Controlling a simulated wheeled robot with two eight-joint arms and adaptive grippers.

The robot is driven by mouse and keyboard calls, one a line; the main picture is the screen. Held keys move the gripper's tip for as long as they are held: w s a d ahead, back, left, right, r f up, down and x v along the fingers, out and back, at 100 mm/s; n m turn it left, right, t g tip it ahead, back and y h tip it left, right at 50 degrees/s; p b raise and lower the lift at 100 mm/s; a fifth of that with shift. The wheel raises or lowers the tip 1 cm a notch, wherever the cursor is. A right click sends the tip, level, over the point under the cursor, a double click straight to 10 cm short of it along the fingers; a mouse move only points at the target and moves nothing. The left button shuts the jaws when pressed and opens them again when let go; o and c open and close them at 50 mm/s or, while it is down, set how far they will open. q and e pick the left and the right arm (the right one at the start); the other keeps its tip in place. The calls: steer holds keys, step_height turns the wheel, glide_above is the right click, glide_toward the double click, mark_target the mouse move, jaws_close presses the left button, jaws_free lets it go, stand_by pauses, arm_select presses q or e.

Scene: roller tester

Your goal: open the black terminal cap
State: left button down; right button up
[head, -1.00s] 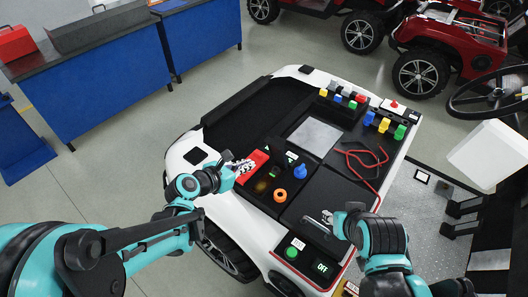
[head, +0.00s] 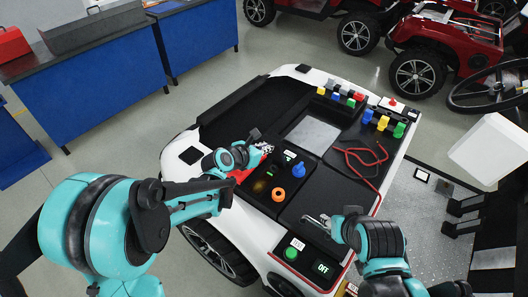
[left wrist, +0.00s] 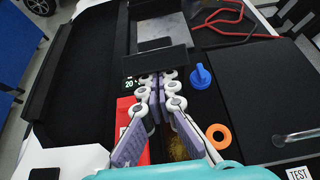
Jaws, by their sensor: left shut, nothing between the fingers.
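A flat black piece (left wrist: 162,62), which looks like the black terminal cap, stands just beyond my left fingertips in the left wrist view. I cannot tell if the fingers touch it. In the head view my left gripper partly hides this area. My left gripper (left wrist: 156,88) is shut and empty, over the console beside a red block (left wrist: 128,128); in the head view it (head: 264,149) reaches in from the left.
A blue knob (head: 299,170) and an orange ring (head: 278,194) stand close right of my left gripper. A grey plate (head: 312,134) and red cables (head: 365,160) lie beyond. Coloured blocks line the back. A green button (head: 291,253) is at the front.

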mark_target(277, 136)
arm_select(q)
steer(key=w+d, duration=0.1)
steer(key=w+d+r, duration=0.1)
steer(key=w, duration=0.1)
steer(key=w+d+r, duration=0.1)
steer(key=shift+w+d+p, duration=0.2)
steer(key=shift+w+p, duration=0.15)
steer(key=shift+s+a+f, duration=0.1)
